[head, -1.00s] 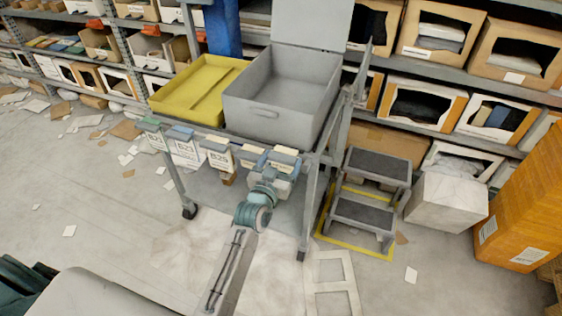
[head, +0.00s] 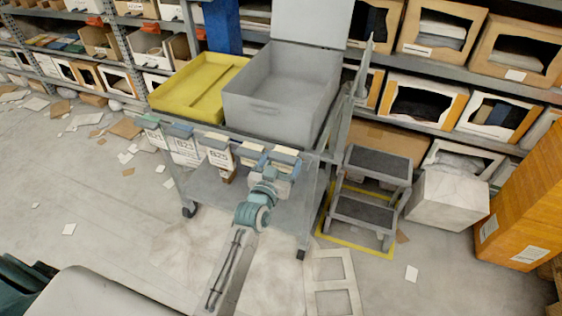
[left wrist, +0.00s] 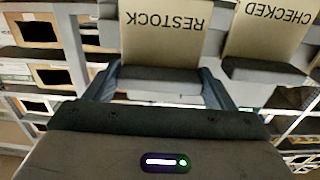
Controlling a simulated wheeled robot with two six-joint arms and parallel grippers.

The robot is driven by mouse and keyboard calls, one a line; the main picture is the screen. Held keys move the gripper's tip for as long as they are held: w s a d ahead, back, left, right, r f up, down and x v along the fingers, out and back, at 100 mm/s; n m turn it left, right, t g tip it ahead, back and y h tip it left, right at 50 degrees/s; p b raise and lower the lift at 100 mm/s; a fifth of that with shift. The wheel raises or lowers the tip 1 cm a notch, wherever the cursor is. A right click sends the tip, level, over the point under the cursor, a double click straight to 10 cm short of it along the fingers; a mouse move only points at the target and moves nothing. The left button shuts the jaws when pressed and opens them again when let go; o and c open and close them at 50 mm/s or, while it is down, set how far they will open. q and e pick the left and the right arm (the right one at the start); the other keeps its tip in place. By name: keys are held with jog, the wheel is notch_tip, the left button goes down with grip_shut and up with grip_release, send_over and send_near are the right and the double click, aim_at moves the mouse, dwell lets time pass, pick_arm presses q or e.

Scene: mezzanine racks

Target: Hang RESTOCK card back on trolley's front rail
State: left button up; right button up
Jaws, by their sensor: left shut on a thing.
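The trolley (head: 306,190) stands mid-view with its front rail facing me. My left gripper (head: 280,170) is at the right end of this rail. In the left wrist view my left gripper (left wrist: 160,88) is shut on the dark holder of the tan RESTOCK card (left wrist: 160,46), whose lettering appears upside down. The tan CHECKED card (left wrist: 265,42) is beside it, a small gap apart. In the head view the RESTOCK card (head: 286,157) is small at the rail, and I cannot tell whether it touches the rail. My right gripper is not in view.
Other cards, including a B23 card (head: 185,150), hang along the rail to the left. A yellow tray (head: 195,90) and a grey bin (head: 265,108) sit on the trolley. A step stool (head: 370,212) stands close on the right. Floor to the left is open, with scattered papers.

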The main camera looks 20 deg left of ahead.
pick_arm(q)
jog(key=shift+f+b, duration=0.5)
jog(key=shift+f, duration=0.2)
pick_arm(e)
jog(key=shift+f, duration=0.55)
pick_arm(q)
jog(key=shift+f, duration=0.15)
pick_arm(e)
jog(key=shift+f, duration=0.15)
pick_arm(q)
jog(key=o, duration=1)
jog(key=s+b, duration=0.2)
jog(key=s, duration=0.9)
jog(key=shift+a, duration=0.2)
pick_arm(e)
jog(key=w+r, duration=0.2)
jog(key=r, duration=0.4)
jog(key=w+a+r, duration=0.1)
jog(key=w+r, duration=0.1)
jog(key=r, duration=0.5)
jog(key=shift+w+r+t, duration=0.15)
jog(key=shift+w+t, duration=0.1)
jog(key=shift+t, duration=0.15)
pick_arm(q)
jog(key=shift+w+f, duration=0.1)
